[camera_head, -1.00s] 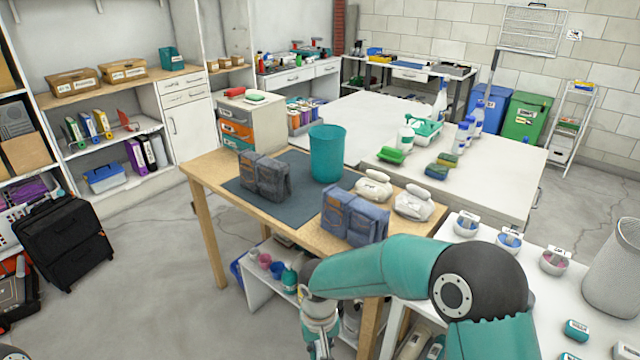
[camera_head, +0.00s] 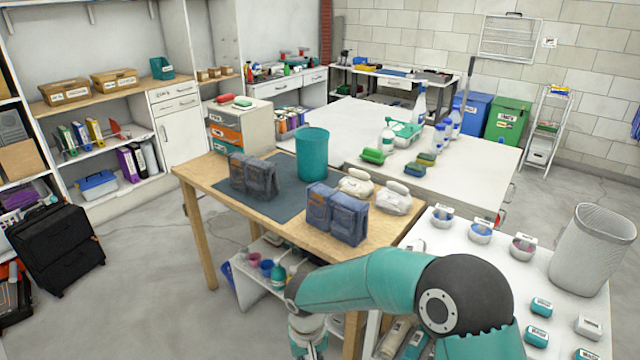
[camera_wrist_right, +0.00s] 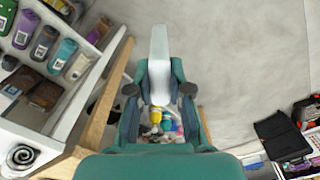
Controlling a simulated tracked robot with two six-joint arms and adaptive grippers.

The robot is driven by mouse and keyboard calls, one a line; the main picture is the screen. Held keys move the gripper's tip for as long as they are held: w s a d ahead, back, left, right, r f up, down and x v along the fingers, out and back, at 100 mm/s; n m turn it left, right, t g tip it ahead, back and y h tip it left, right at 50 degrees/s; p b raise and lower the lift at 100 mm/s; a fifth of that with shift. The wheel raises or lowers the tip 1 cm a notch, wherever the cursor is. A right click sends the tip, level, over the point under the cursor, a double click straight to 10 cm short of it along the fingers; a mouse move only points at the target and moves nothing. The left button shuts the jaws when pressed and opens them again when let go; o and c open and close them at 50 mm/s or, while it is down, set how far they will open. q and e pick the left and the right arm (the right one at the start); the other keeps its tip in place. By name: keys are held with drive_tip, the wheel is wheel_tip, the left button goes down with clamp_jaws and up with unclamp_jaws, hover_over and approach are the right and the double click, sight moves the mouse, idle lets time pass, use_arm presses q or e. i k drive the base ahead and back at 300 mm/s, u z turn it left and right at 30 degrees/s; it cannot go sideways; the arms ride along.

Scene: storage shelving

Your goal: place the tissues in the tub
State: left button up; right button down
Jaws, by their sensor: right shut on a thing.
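Two soft white tissue packs (camera_head: 356,182) (camera_head: 393,198), each with a white tuft on top, lie on the wooden table near its right end. An open teal tub (camera_head: 312,155) stands upright on the dark mat towards the back of that table. My right arm reaches down in front of the table; its jaws lie below the head view's edge. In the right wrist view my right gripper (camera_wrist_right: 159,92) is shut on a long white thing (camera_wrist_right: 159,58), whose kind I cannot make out. My left gripper is in neither view.
Blue denim-like bags (camera_head: 337,213) (camera_head: 254,178) stand on the wooden table (camera_head: 205,170), beside the packs and on the mat (camera_head: 275,205). A white table (camera_head: 470,262) at right bears small bowls and a grey wastebasket (camera_head: 590,250). Low shelving with bottles sits under the tables.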

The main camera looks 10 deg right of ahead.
sight(311, 176)
drive_tip(key=u, duration=0.6)
drive_tip(key=i, duration=1.35)
drive_tip(key=z, duration=0.6)
